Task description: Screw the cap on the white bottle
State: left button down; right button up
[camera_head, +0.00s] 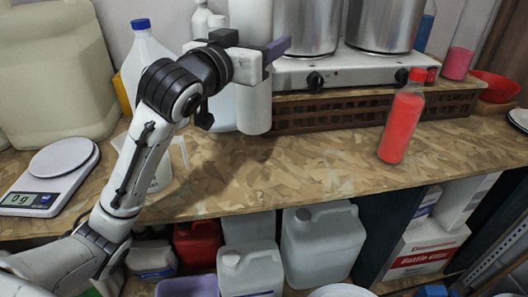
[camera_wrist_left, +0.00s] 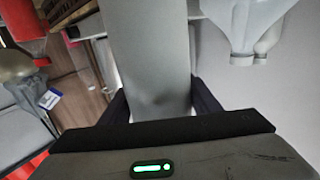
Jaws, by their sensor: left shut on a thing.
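A tall, plain white bottle (camera_head: 254,108) stands upright near the middle of the head view, and its top is cut off by the upper edge. My left gripper (camera_head: 264,60) is around its middle and shut on it. In the left wrist view, the pale bottle (camera_wrist_left: 154,50) fills the space between the two dark fingers of the left gripper (camera_wrist_left: 160,102). A dark shadow lies below the bottle's base, and I cannot tell whether the base touches the counter. The bottle's cap and mouth are out of view. My right gripper is not in view.
A red bottle (camera_head: 401,122) stands tilted-looking at right on the wooden counter (camera_head: 300,172). Behind are a stove (camera_head: 350,70) with steel pots and a brown rack. A scale (camera_head: 48,180), a large canister (camera_head: 55,75) and a blue-capped jug (camera_head: 143,48) are at left. The front middle is clear.

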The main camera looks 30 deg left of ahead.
aim_at(260, 90)
pick_arm(q)
jog(key=shift+s+r, duration=0.2)
jog(key=shift+s, duration=0.2)
notch_tip(260, 90, down, 6)
jog(key=shift+f+b, duration=0.15)
jog(key=shift+b, duration=0.3)
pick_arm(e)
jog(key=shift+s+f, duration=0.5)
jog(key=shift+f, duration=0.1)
pick_arm(q)
jog(key=shift+w, duration=0.1)
jog(key=shift+f, duration=0.1)
jog(key=shift+f, duration=1.75)
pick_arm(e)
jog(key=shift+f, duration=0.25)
